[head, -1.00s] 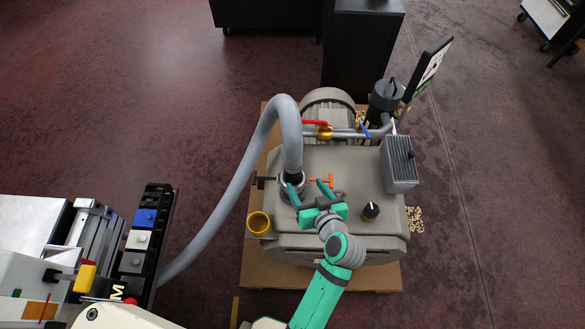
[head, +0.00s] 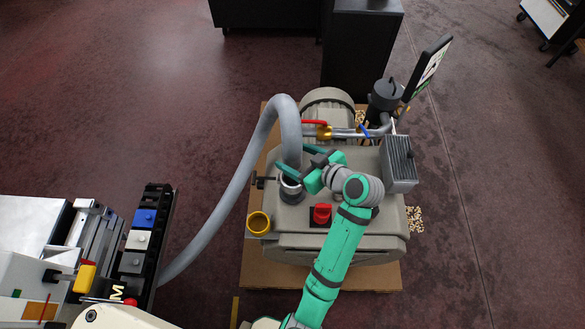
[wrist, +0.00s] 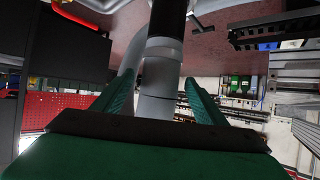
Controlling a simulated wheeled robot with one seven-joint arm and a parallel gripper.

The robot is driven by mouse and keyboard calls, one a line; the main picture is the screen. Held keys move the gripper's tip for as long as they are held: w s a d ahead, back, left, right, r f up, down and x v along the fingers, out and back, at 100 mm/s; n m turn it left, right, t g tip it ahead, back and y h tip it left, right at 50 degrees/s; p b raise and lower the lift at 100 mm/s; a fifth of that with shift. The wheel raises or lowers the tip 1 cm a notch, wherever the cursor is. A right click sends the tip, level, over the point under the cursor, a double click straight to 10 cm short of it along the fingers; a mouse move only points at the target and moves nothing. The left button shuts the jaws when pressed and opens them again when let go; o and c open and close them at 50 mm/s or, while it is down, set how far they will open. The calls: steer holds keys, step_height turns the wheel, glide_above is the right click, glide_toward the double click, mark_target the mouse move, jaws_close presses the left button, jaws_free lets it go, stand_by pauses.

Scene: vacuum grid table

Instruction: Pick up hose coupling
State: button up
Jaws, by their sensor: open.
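The grey hose (head: 291,130) arches down onto the grey pump in the head view. Its lower end, with the hose coupling, meets a silver ring (head: 290,186) on the pump top. In the head view my gripper (head: 294,160) covers part of the coupling. In the wrist view the coupling shows as a dark cylinder (wrist: 168,18) with a pale collar (wrist: 164,49) and pale tube (wrist: 158,92). My gripper (wrist: 158,80) is open, with one teal finger on each side of the pale tube. I cannot tell whether either finger touches it.
The pump top (head: 350,155) carries a red knob (head: 321,213), a red-handled valve (head: 318,123) and a grey finned box (head: 399,163). A yellow cup (head: 258,223) is at its left edge.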

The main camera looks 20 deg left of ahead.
steer(key=shift+x, duration=2.8)
steer(key=shift+d+f, duration=0.1)
steer(key=shift+d, duration=0.1)
steer(key=c, duration=0.4)
steer(key=shift+s+a, duration=0.1)
jaws_close()
